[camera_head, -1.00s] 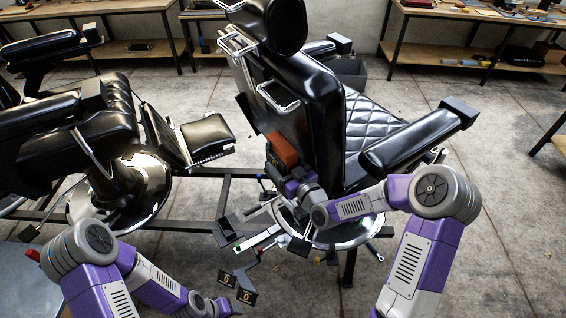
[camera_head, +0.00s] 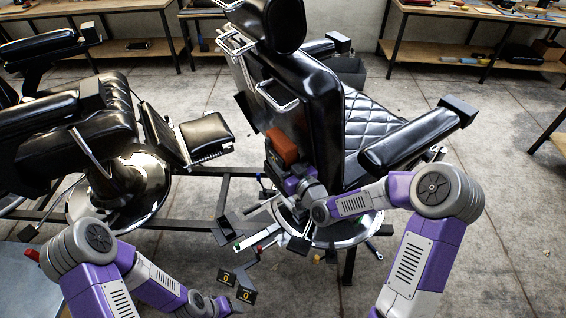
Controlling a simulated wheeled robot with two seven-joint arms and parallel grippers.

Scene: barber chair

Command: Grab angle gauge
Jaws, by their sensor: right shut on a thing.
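My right arm reaches in from the right, and my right gripper (camera_head: 275,163) is beside the back of the black barber chair. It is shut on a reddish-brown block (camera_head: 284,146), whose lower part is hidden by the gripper. I cannot tell from its shape whether this block is the angle gauge. My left gripper (camera_head: 237,285) is low in the middle, with its two dark fingers apart and nothing clear between them. Several small tools (camera_head: 262,238) lie by the chair's foot, too small to name.
The barber chair (camera_head: 312,95) fills the middle, with its round chrome base (camera_head: 345,236) below. A second black chair (camera_head: 85,130) stands at left. Dark frame bars (camera_head: 185,226) run low across the floor. Workbenches (camera_head: 480,22) line the back. Floor (camera_head: 500,220) at right is clear.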

